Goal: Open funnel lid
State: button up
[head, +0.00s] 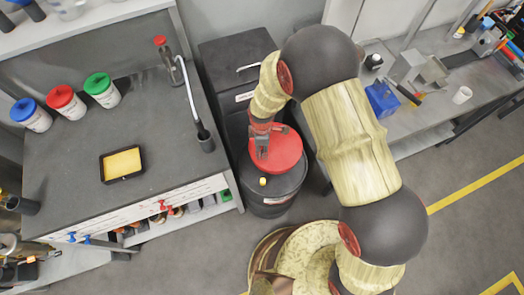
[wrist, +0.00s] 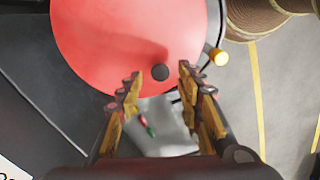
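A round red funnel lid (head: 284,150) covers the top of a black drum (head: 272,188). It lies flat and looks shut. The red lid fills the upper part of the wrist view (wrist: 105,40). A small dark round knob (wrist: 160,73) shows near the lid's edge. A yellow-tipped piece (wrist: 218,57) sticks out beside the rim; it also shows at the drum's front in the head view (head: 263,181). My gripper (head: 260,146) is over the left part of the lid. In the wrist view my gripper (wrist: 159,78) is open, its fingertips either side of the knob. Contact cannot be told.
A grey workbench (head: 75,180) stands at left with a yellow-filled tray (head: 122,164) and lidded jars (head: 66,103). A black cabinet (head: 237,57) stands behind the drum. Another bench (head: 432,108) with tools is at right. Floor at lower right is clear.

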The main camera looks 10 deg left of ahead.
jog(key=shift+f, duration=1.15)
jog(key=shift+c, duration=1.1)
grip_shut()
